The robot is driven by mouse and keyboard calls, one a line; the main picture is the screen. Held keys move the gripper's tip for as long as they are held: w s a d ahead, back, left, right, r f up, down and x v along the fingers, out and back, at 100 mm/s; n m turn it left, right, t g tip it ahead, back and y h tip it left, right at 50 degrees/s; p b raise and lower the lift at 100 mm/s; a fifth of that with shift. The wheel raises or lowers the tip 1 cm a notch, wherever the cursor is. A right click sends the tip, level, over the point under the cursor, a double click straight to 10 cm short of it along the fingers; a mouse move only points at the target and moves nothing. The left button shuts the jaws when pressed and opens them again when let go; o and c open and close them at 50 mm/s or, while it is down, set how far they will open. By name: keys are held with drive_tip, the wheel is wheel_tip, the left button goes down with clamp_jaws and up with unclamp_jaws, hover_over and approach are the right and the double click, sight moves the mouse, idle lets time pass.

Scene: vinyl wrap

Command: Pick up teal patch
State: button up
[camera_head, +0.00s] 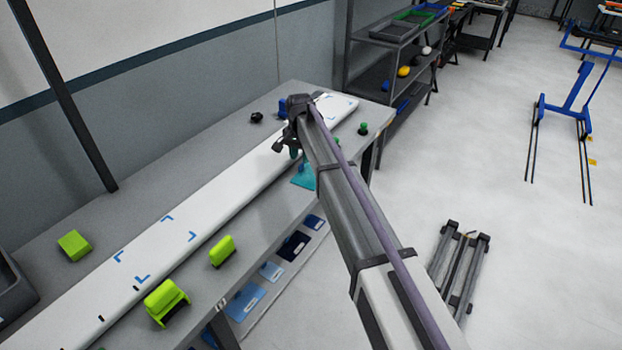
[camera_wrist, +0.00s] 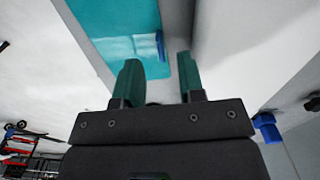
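The teal patch (camera_head: 303,177) lies flat at the front edge of the grey workbench, beside the long white panel (camera_head: 205,200). My arm hides part of it. In the wrist view the teal patch (camera_wrist: 118,22) fills the upper left, with a pale glare band and a small blue piece (camera_wrist: 160,45) at its edge. My gripper (camera_wrist: 160,62) has two teal fingers standing apart, with nothing seen held between them. The fingertips overlap the patch's edge in the picture; I cannot tell whether they touch it. In the head view my gripper (camera_head: 293,152) is over the panel's front side, mostly hidden.
Lime-green blocks (camera_head: 167,301) stand on the bench at the left. Blue corner marks (camera_head: 168,218) show on the panel. A dark knob (camera_head: 256,117) and a green knob (camera_head: 363,128) stand near the far end. Blue sheets (camera_head: 294,245) lie on a lower shelf. The floor at right is mostly open.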

sight(301, 164)
wheel_tip(301, 164, down, 5)
drive_tip(key=b, duration=0.3)
drive_tip(key=shift+r, duration=0.2)
drive_tip(key=shift+s+r, duration=0.1)
drive_tip(key=shift+r, duration=0.1)
clamp_jaws()
